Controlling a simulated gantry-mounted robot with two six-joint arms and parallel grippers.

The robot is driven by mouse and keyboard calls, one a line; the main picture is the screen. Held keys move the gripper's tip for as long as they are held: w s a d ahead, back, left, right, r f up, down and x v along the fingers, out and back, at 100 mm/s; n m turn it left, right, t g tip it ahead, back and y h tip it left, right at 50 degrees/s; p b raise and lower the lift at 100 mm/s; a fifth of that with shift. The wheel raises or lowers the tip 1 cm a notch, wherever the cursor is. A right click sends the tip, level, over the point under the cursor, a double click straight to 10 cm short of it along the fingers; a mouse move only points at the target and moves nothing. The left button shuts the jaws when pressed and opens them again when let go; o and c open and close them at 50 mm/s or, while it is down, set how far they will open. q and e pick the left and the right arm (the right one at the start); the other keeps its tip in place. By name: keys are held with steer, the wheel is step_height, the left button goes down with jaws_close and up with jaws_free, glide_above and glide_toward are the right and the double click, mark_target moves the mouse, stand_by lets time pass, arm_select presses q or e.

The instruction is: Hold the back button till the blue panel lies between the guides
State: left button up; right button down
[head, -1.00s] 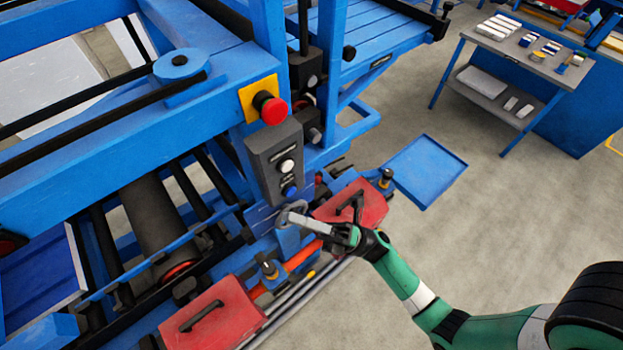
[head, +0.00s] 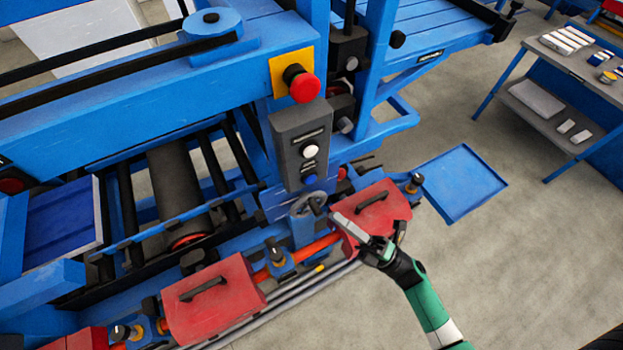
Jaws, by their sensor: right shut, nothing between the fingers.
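A dark grey control box (head: 285,133) hangs on the blue machine frame. It carries a white button (head: 310,151) and, below it, a blue button (head: 309,180); its small labels are unreadable. A blue panel (head: 60,221) lies at the left by the rollers. A dark roller (head: 178,195) runs to its right. My right gripper (head: 335,216) is shut and empty. My left gripper is not in view.
A red emergency stop (head: 303,86) on a yellow plate sits above the control box. Open floor lies beyond.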

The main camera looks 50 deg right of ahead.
steer(key=b, duration=0.2)
glide_toward(310, 179)
step_height(310, 179, up, 3)
steer(key=w+a, duration=0.2)
steer(key=a, duration=0.1)
steer(key=shift+w+d+r, duration=0.15)
steer(key=shift+w, duration=0.25)
steer(key=shift+w+d+r, duration=0.15)
steer(key=shift+w, duration=0.3)
stand_by(0.8)
steer(key=shift+w+f+b, duration=0.1)
steer(key=shift+w+b, duration=0.1)
steer(key=shift+b, duration=0.15)
steer(key=shift+w+d, duration=0.1)
steer(key=shift+w, duration=0.05)
